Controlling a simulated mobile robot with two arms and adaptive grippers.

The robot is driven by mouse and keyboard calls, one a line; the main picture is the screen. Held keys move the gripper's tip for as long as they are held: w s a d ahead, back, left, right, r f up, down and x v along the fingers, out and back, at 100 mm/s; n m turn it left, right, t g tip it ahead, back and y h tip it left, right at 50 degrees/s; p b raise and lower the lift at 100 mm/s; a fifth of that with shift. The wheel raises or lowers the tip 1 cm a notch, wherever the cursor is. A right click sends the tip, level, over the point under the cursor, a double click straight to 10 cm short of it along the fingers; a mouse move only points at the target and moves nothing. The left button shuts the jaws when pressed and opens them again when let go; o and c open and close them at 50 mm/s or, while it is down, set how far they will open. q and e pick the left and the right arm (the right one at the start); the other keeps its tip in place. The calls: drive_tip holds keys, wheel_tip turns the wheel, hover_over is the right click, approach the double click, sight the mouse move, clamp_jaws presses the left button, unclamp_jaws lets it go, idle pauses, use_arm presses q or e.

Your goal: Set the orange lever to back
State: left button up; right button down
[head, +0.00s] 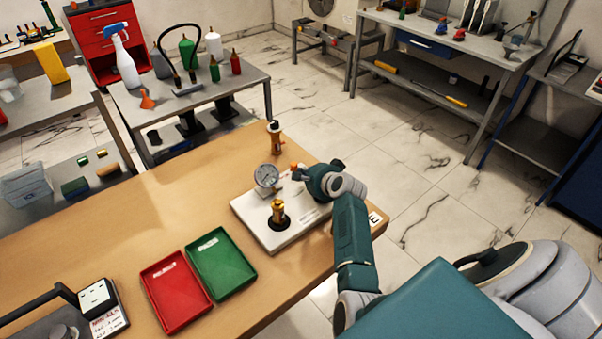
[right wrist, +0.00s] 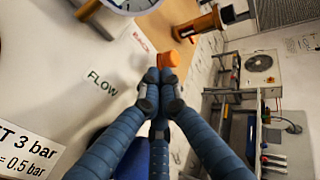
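The orange lever (head: 295,168) is on the white gauge rig board (head: 262,236), just right of the round gauge (head: 267,176). In the right wrist view the lever's orange end (right wrist: 167,59) shows just beyond my fingertips; its lower part is hidden. My right gripper (head: 304,172) is low over the board's right side, close to the lever. In the right wrist view its fingers (right wrist: 160,78) are drawn together at the tips, with nothing clearly held between them. Whether they touch the lever cannot be told. My left gripper is out of view.
A brass fitting (head: 278,211) stands on the board, and another brass-coloured post (head: 274,138) stands behind it. A red tray (head: 176,292) and a green tray (head: 221,263) lie to the left. A "FLOW" label (right wrist: 102,83) is on the board.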

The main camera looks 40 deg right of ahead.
drive_tip(key=shift+w+d+f, duration=0.1)
drive_tip(key=shift+w+f, duration=0.25)
drive_tip(key=shift+w, duration=0.25)
drive_tip(key=shift+w+r, duration=0.1)
drive_tip(key=shift+w, duration=0.15)
drive_tip(key=shift+w+p, duration=0.25)
drive_tip(key=shift+p, duration=0.1)
drive_tip(key=shift+w, duration=0.15)
